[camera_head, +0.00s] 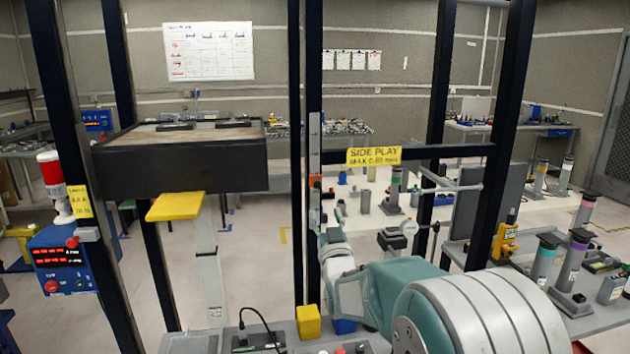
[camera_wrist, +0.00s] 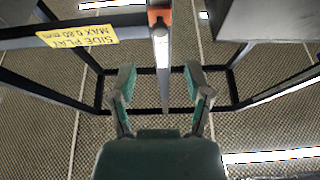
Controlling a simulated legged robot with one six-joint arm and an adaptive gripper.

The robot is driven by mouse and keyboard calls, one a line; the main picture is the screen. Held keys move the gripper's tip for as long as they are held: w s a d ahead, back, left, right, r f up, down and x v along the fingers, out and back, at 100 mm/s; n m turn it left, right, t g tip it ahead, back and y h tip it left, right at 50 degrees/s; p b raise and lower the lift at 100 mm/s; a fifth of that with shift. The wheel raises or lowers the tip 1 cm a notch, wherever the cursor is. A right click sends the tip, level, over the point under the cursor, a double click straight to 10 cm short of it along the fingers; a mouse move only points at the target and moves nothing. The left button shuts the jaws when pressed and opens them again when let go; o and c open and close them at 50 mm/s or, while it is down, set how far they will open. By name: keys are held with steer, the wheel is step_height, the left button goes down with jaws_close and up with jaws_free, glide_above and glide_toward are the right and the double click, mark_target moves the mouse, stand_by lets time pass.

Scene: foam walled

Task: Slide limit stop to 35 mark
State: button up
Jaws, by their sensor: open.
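The limit stop appears to be the small orange piece (camera_head: 315,182) on the dark upright post in the head view. A narrow pale scale strip (camera_head: 314,132) runs up the post above it; its marks are too small to read. In the wrist view the orange piece (camera_wrist: 160,17) is at the top centre, with the pale strip (camera_wrist: 160,48) running down from it. My gripper (camera_wrist: 162,84) is open, its two green-grey fingers apart on either side of the strip's line, with the orange piece beyond the fingertips. In the head view my gripper (camera_head: 326,212) is close to the post, just below the orange piece, partly hidden.
A dark frame with a crossbar bears a yellow "SIDE PLAY" sign (camera_head: 374,156). A heavy black box-shaped carriage (camera_head: 180,168) hangs left of the post, with a yellow pad (camera_head: 175,206) below. A yellow block (camera_head: 308,322) sits on the bench in front. Gauges stand on tables at right.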

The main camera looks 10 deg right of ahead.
mark_target(318, 187)
steer(key=x, duration=1)
steer(key=shift+w+r, duration=0.15)
steer(key=shift+r, duration=0.05)
